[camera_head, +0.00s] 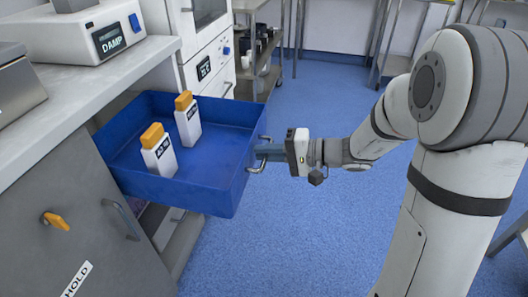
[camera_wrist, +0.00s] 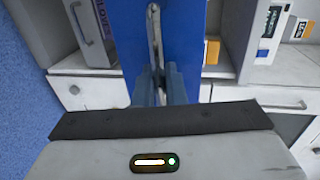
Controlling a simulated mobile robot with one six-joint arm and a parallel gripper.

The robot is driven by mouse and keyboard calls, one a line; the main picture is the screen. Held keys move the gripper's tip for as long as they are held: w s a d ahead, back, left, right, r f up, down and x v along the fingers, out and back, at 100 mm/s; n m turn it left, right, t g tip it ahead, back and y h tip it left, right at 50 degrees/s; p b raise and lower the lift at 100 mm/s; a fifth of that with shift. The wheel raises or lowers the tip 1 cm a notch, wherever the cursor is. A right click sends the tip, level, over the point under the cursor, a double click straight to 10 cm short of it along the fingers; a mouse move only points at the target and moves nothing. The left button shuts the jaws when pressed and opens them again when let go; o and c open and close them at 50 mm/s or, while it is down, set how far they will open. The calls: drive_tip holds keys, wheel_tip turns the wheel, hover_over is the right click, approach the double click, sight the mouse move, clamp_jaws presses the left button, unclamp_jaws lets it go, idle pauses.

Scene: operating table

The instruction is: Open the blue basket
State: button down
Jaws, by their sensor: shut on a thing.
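The blue basket (camera_head: 213,188) is an open-topped drawer-like bin that sticks out from under the counter in the head view. Two white bottles with orange caps, one nearer (camera_head: 158,155) and one farther (camera_head: 187,122), stand upright in it. A metal handle (camera_head: 259,154) is on its front face; it also shows in the wrist view (camera_wrist: 153,30) against the blue front. My gripper (camera_head: 264,152) is shut on this handle, with its two fingers (camera_wrist: 161,84) on either side of it. The exact contact is partly hidden by the fingers.
A grey cabinet door (camera_head: 70,205) with an orange knob and a handle is left of the basket. The white counter (camera_head: 95,88) above carries a device marked DAMP (camera_head: 100,38). A metal cart (camera_head: 262,65) stands behind. The blue floor (camera_head: 300,225) is clear.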

drive_tip(key=c, duration=1.8)
unclamp_jaws()
drive_tip(key=shift+c, duration=0.2)
drive_tip(key=p+v, duration=0.2)
drive_tip(key=v, duration=0.5)
drive_tip(key=shift+d, duration=0.35)
drive_tip(key=shift+s+r, duration=0.1)
drive_tip(key=shift+r, duration=0.05)
